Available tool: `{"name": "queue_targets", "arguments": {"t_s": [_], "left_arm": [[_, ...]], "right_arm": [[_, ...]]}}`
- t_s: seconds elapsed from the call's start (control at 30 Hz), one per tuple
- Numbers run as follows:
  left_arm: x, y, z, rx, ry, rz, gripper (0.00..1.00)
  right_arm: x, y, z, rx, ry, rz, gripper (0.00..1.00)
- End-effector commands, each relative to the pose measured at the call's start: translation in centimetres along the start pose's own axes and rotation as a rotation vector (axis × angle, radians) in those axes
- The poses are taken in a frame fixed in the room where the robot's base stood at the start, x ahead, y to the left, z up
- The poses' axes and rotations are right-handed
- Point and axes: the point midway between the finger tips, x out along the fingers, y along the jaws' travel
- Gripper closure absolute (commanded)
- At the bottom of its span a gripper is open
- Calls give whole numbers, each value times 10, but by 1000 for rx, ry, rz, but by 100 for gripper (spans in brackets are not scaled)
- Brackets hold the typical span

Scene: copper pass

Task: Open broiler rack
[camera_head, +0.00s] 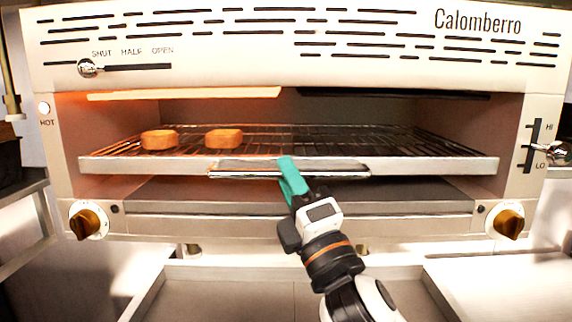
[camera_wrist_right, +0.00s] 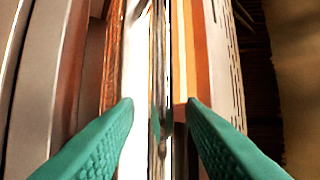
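The broiler rack (camera_head: 430,168) is a wire grid with a pale front bar, sitting in the broiler's opening. A shiny handle (camera_head: 235,173) runs along the middle of that bar. My right gripper (camera_head: 287,168) reaches up to the handle with its teal fingers. In the right wrist view, the fingers (camera_wrist_right: 160,108) are apart, with the shiny handle strip (camera_wrist_right: 157,60) between them. Gaps show beside the strip, and I cannot tell whether either finger touches it. My left gripper is not in view.
Two browned bread pieces (camera_head: 160,139) (camera_head: 224,138) sit on the rack's left half. An orange glow lights the left side of the broiler. Brass-coloured knobs (camera_head: 90,222) (camera_head: 507,222) flank the lower front. A steel counter (camera_head: 240,290) lies below.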

Motion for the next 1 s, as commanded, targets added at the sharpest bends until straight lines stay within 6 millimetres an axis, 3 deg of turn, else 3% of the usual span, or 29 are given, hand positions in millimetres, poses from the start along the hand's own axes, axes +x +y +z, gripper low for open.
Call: {"name": "queue_targets", "arguments": {"t_s": [0.17,0.47,0.7,1.0], "left_arm": [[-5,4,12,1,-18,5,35],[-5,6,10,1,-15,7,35],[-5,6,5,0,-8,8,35],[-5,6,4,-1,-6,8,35]], "right_arm": [[14,-1,0,0,0,0,64],[15,0,0,0,0,0,64],[15,0,0,0,0,0,100],[15,0,0,0,0,0,100]]}}
